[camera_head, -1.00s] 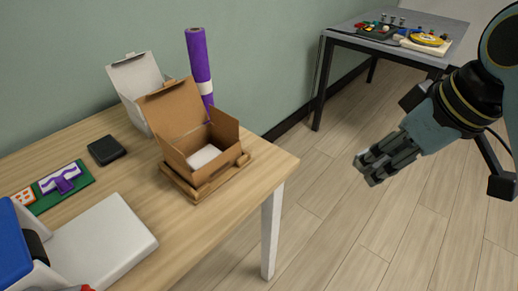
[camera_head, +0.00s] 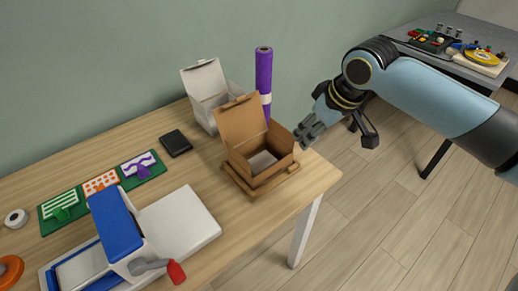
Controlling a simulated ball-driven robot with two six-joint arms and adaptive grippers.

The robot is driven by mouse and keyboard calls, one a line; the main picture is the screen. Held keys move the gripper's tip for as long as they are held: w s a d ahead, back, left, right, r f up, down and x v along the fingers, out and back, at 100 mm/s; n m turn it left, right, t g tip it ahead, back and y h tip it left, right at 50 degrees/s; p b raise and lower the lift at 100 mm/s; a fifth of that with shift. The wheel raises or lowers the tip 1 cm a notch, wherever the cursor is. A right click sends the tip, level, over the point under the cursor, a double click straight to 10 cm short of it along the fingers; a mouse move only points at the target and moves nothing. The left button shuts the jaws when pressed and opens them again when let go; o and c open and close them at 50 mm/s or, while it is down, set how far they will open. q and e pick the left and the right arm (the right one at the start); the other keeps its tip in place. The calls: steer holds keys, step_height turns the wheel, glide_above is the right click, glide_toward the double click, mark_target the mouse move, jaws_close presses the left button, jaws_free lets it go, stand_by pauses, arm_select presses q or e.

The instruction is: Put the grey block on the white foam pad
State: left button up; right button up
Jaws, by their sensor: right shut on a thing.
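The white foam pad (camera_head: 262,161) lies on the floor of an open brown cardboard box (camera_head: 278,154), its lid raised at the back. My right gripper (camera_head: 308,132) is just right of the box, around the height of its rim, pointing down and left. It is shut on a small grey thing, which I take for the grey block; the grey fingers hide most of it. No other grey block shows. My left gripper is not in view.
The brown box stands on a wooden tray (camera_head: 254,193) near the table's right end. Behind are an open white box (camera_head: 204,84) and an upright purple roll (camera_head: 264,68). A black flat case (camera_head: 176,142) and a blue-and-white press (camera_head: 182,226) lie left.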

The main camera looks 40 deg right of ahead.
glide_above(261, 161)
steer(key=s, duration=0.1)
step_height(261, 161, down, 7)
steer(key=shift+s+r+b, duration=0.15)
steer(key=shift+b, duration=0.2)
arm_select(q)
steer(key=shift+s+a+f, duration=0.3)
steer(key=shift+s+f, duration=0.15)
arm_select(e)
steer(key=shift+f, duration=1.95)
steer(key=shift+f, duration=0.15)
steer(key=o, duration=1.2)
steer(key=shift+c, duration=0.2)
steer(key=p+v, duration=0.1)
steer(key=v, duration=1)
steer(key=shift+a, duration=0.1)
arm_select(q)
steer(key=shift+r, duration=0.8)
arm_select(e)
steer(key=shift+s+r, duration=0.25)
steer(key=shift+r, duration=0.35)
